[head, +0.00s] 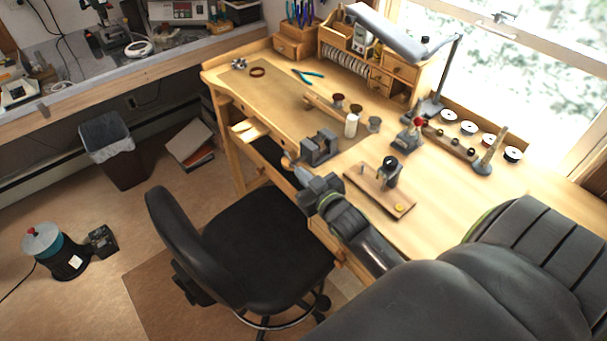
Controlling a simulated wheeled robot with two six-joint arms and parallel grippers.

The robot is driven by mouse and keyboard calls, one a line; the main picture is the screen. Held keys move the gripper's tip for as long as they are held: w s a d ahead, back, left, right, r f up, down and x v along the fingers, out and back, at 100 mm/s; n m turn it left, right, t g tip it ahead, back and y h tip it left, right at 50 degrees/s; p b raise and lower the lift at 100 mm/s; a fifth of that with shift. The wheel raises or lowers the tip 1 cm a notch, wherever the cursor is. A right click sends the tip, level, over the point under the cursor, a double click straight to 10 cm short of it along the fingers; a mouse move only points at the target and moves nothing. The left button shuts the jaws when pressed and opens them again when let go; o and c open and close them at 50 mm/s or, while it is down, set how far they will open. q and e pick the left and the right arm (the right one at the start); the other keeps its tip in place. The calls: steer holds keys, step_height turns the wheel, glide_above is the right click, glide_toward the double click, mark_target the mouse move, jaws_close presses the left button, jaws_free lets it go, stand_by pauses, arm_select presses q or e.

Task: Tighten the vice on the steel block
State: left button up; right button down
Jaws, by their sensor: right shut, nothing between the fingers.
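The grey vice (321,148) stands at the front edge of the wooden workbench (382,235). Its jaws are small in the head view, and I cannot make out the steel block or how tightly the jaws sit. My right gripper (297,172) reaches in from the lower right, its tips just in front of and below the vice. It is shut and empty. A small tan round piece shows right at its tips; I cannot tell whether they touch it. My left gripper is not in view.
A wooden board (372,194) with a small dark tool lies right of the vice. A white cylinder (351,125) and small cups stand behind it. A black office chair (262,230) stands in front of the bench. A desk lamp (385,33) stands at the back.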

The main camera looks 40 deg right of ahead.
steer(key=shift+w+f+b, duration=0.2)
steer(key=shift+f+b, duration=0.15)
steer(key=shift+f, duration=0.65)
